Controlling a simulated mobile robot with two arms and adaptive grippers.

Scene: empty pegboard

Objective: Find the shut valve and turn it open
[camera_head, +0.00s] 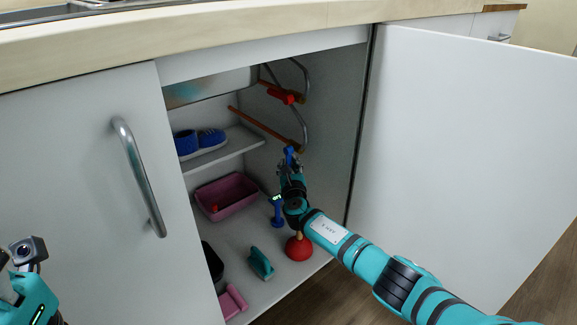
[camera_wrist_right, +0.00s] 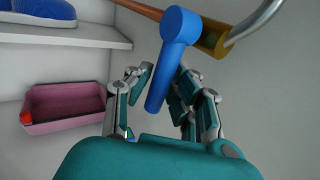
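In the open cabinet, the red valve handle (camera_head: 283,95) lies along the upper copper pipe. The blue valve handle (camera_head: 289,155) is at the end of the lower copper pipe (camera_head: 262,128). In the right wrist view the blue handle (camera_wrist_right: 172,60) slants down from the brass fitting (camera_wrist_right: 214,38), crosswise to its pipe. My right gripper (camera_head: 290,172) reaches into the cabinet at the blue handle. Its fingers (camera_wrist_right: 163,82) stand close on both sides of the handle; whether they press on it I cannot tell. My left gripper's fingers are out of view; only part of that arm shows at lower left.
The right door (camera_head: 460,140) stands open; the left door (camera_head: 95,200) is shut. Blue shoes (camera_head: 200,141) sit on the inner shelf (camera_head: 225,150). A pink bin (camera_head: 228,195), red plunger (camera_head: 298,248), teal brush (camera_head: 261,264) and pink dustpan (camera_head: 232,302) crowd the cabinet floor.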

